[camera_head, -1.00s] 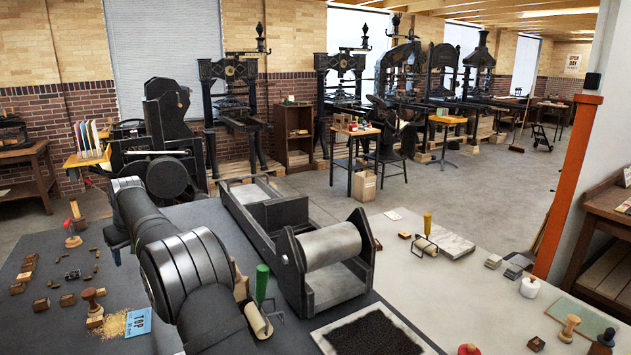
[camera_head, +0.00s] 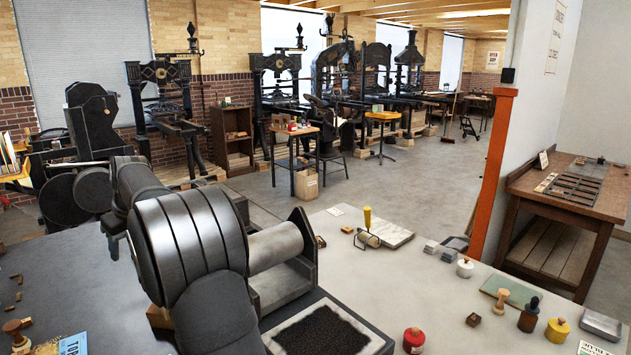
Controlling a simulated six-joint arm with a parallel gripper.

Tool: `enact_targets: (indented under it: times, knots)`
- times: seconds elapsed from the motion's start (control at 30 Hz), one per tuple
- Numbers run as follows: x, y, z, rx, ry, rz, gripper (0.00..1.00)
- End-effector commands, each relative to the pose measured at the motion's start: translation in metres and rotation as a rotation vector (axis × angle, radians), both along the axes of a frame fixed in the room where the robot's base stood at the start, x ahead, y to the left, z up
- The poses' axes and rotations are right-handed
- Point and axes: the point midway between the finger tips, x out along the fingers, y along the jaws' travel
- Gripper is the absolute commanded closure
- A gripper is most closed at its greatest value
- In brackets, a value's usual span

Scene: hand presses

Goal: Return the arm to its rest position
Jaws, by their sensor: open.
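My arm rises from the bottom of the view, a dark grey jointed arm with a large ribbed joint in front of the table. My gripper is not in view; the far end of the arm is hidden behind its own joints or outside the picture. A small proof press with a pale roller (camera_head: 275,246) stands on the table just right of the arm, which covers much of its frame. A black textured plate in a white-bordered tray (camera_head: 322,337) lies in front of the press.
A brayer with a yellow handle (camera_head: 368,228) sits beside a marble slab (camera_head: 392,233). A red jar (camera_head: 414,340), a yellow jar (camera_head: 557,330) and stamps stand at the right front. An orange post (camera_head: 492,175) rises past the table's far edge. Iron presses stand behind.

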Motion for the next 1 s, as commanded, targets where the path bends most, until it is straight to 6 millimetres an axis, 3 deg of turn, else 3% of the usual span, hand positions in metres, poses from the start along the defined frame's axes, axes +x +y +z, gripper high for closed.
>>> enact_targets:
  times: [0.43, 1.0]
  knots:
    - [0.0, -0.09, 0.016, 0.001, 0.002, -0.014, 0.43]
    - [-0.019, -0.202, 0.017, 0.001, 0.003, -0.058, 0.43]
